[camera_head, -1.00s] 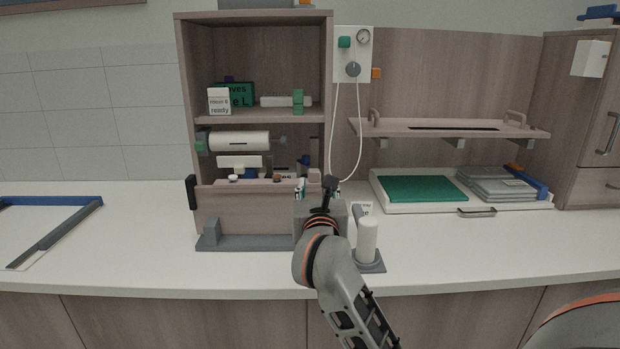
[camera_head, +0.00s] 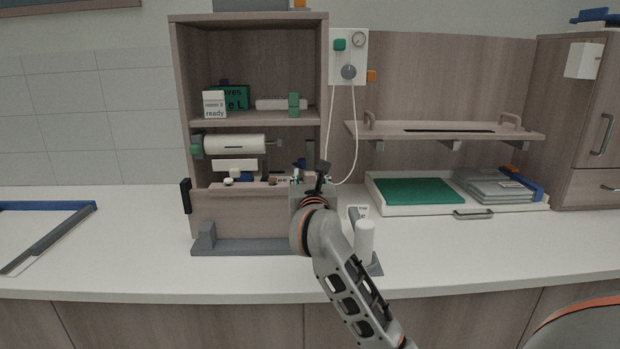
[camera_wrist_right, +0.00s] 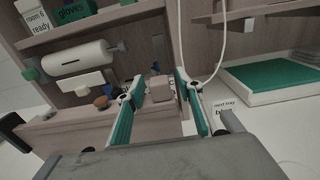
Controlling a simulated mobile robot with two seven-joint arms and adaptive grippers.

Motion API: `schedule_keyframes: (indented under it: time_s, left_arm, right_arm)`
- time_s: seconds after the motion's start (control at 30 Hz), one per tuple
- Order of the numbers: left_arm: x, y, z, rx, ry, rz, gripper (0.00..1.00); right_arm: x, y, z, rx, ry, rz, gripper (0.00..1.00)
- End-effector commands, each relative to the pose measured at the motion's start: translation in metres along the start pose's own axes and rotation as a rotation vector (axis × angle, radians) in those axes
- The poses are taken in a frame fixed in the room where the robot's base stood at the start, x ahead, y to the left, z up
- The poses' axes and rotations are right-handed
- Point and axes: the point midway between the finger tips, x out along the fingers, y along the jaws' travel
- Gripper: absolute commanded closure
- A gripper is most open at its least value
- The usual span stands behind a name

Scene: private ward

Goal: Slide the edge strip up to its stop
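A low upright wooden board (camera_head: 240,212) stands at the front of the shelf unit, with a black handle (camera_head: 186,196) at its left end. I cannot tell for certain which part is the edge strip. A small wooden block (camera_wrist_right: 160,90) sits at the board's right end in the right wrist view. My right gripper (camera_wrist_right: 161,84) is open, with its green-padded fingers apart on either side of that block; contact cannot be told. In the head view my right gripper (camera_head: 308,172) is at the board's right end and hides part of it. My left gripper is out of view.
A white cylinder (camera_head: 364,240) stands on a grey base just right of my right arm. A white tray (camera_head: 385,202) with a green pad is further right. A blue and grey frame (camera_head: 50,206) lies at left. A thin white tube (camera_head: 354,130) hangs behind the gripper.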

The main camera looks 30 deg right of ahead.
Motion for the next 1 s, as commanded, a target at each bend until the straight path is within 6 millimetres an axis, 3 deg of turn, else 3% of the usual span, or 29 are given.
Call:
schedule_keyframes:
  time_s: [0.03, 0.13, 0.33, 0.63, 0.97, 1.0]
  left_arm:
    - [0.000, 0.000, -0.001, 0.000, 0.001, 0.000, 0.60]
    - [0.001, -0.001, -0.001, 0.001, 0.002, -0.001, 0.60]
    - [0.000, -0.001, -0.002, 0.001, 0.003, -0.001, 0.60]
    - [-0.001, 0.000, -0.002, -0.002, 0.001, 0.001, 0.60]
    - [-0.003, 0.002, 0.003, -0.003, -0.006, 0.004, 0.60]
    - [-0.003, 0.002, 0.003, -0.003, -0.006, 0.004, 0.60]
  right_arm:
    - [0.000, 0.000, 0.000, 0.000, 0.000, 0.000, 0.74]
    - [0.000, 0.000, 0.000, -0.001, 0.000, 0.000, 1.00]
    - [0.000, 0.004, 0.000, 0.000, 0.001, 0.001, 1.00]
    - [0.000, 0.052, 0.000, 0.001, 0.000, 0.001, 1.00]
    - [-0.001, 0.057, 0.000, 0.000, -0.001, 0.004, 1.00]
    - [-0.001, 0.057, 0.000, 0.000, -0.001, 0.004, 0.71]
